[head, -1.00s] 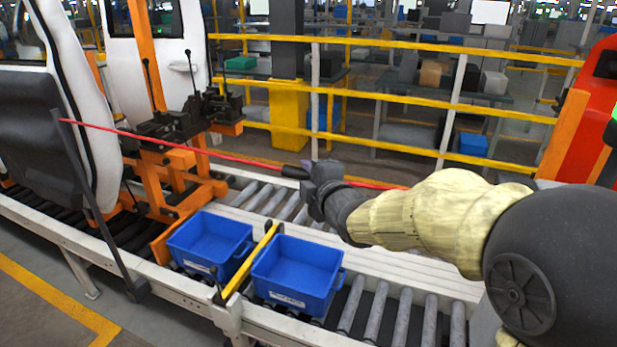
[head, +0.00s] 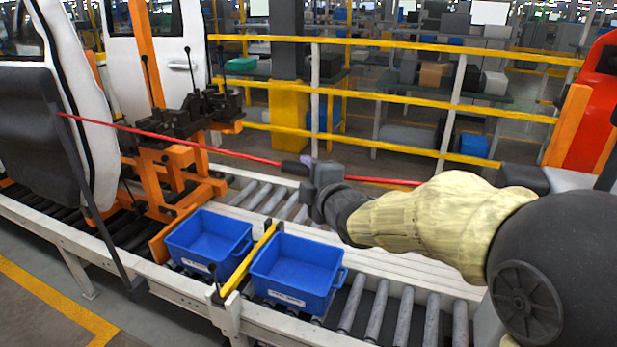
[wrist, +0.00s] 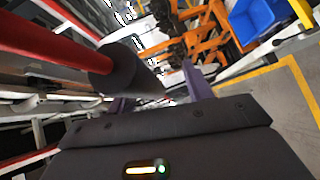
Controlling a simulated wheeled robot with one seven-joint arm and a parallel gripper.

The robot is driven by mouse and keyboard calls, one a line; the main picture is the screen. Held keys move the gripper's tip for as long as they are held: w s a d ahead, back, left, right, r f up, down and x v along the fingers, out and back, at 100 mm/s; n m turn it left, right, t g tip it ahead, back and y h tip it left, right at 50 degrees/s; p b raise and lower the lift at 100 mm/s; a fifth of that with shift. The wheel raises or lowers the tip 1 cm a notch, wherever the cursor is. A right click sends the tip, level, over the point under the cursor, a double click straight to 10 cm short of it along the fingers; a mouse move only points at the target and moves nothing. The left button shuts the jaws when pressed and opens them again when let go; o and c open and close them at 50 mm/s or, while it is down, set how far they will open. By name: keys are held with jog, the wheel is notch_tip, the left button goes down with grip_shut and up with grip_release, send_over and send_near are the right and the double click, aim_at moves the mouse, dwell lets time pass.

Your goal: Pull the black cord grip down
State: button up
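The black cord grip (head: 294,168) is a short dark cylinder on a taut red cord (head: 225,152), above the roller conveyor in the head view. In the wrist view the black grip (wrist: 130,78) looms large at upper left, with the red cord (wrist: 50,45) running into it. My gripper (head: 309,160) is right beside the grip, at its right end. In the wrist view the purple fingers of my gripper (wrist: 158,93) stand apart, and the grip crosses in front of the left one. I cannot tell if they touch it; they are not closed on it.
Two blue bins (head: 290,302) stand on the conveyor, with a yellow bar (head: 250,262) between them. An orange fixture (head: 165,175) and a white car door (head: 85,120) are at left. Yellow railings (head: 400,100) run behind. A dark post (head: 95,205) stands at the near left.

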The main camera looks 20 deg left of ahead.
jog(key=shift+d+f, duration=0.15)
jog(key=shift+s+d+b, duration=0.45)
jog(key=shift+s+b, duration=0.05)
jog(key=b+v, duration=0.3)
jog(key=v, duration=1.3)
jog(key=shift+r, duration=0.25)
